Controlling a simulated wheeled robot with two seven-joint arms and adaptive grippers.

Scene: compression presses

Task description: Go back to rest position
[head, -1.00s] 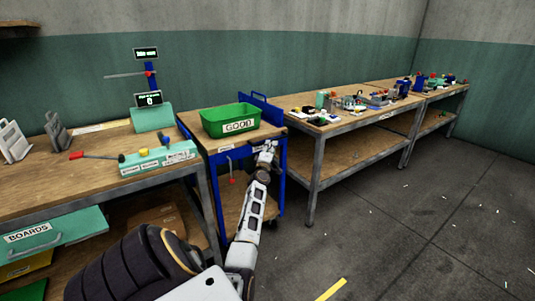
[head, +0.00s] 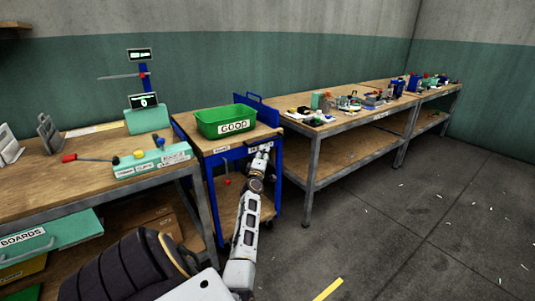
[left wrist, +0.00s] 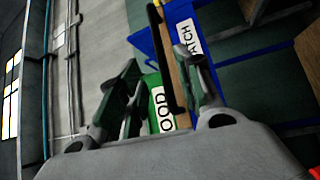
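My left arm reaches forward from the bottom of the head view. Its gripper (head: 262,151) is in front of the right side of the blue cart (head: 278,185), below the level of the green GOOD bin (head: 224,128). In the left wrist view the two dark fingers (left wrist: 160,95) stand apart, and I see nothing clearly held between them. The bin's green wall and label (left wrist: 160,110) show behind the gap, turned sideways. Whether the fingers touch the cart is too small to tell. My right gripper is in neither view.
A workbench (head: 60,190) with a teal press (head: 148,122) and a red-handled fixture (head: 150,162) stands left of the cart. Another bench (head: 325,135) with small parts stands to the right. The grey floor (head: 420,220) at the right is open, with small white scraps.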

